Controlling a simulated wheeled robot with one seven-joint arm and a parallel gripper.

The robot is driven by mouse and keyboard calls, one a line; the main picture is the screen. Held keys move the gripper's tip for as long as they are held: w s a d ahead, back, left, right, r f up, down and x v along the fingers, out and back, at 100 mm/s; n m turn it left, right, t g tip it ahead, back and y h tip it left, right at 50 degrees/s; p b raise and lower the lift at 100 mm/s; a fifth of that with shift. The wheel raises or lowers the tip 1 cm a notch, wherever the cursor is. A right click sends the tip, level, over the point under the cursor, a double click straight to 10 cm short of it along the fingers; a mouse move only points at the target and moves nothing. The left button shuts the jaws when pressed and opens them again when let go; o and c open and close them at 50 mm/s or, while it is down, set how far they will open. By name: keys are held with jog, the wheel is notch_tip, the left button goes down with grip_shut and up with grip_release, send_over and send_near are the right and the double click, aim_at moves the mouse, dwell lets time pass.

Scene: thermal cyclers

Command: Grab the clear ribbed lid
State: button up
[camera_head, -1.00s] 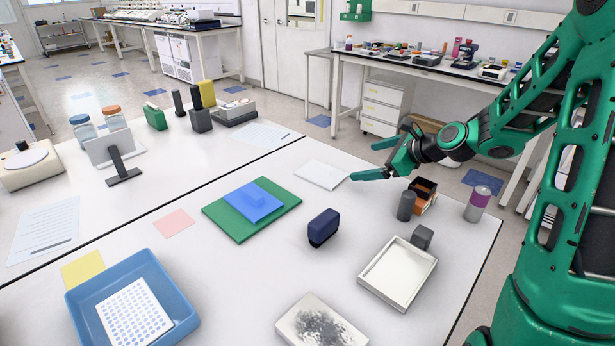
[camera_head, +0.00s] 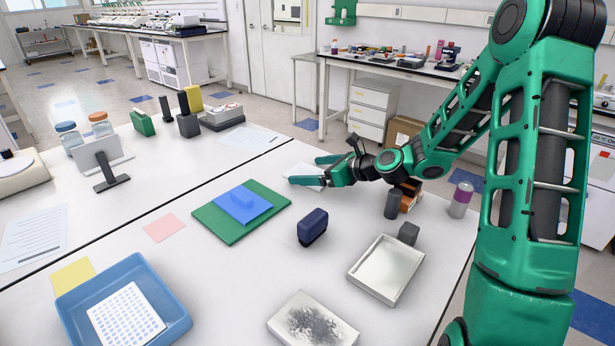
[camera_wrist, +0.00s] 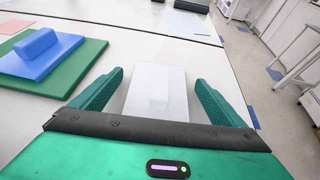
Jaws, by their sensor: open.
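The clear ribbed lid (camera_wrist: 157,93) looks like a pale, translucent flat plate with a raised block in its middle. In the wrist view it lies between my two fingers, one on each side, with the raised block near the centre. In the head view the lid (camera_head: 305,170) lies flat near the back edge of the near table, partly hidden by my gripper (camera_head: 304,171). My gripper is open, its fingers spread around the lid and pointing left in the head view. I cannot tell whether the fingers touch it.
A blue lid with a block (camera_head: 238,204) lies on a green mat (camera_head: 218,228) left of my gripper. A navy case (camera_head: 312,226), grey cylinder (camera_head: 393,204), orange-brown box (camera_head: 409,196) and white tray (camera_head: 369,287) stand nearer. Bare table lies between the mat and my gripper.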

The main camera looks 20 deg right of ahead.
jog(key=shift+w+a+f, duration=0.15)
jog(key=shift+w+a, duration=0.1)
jog(key=shift+a, duration=0.05)
jog(key=c, duration=1.1)
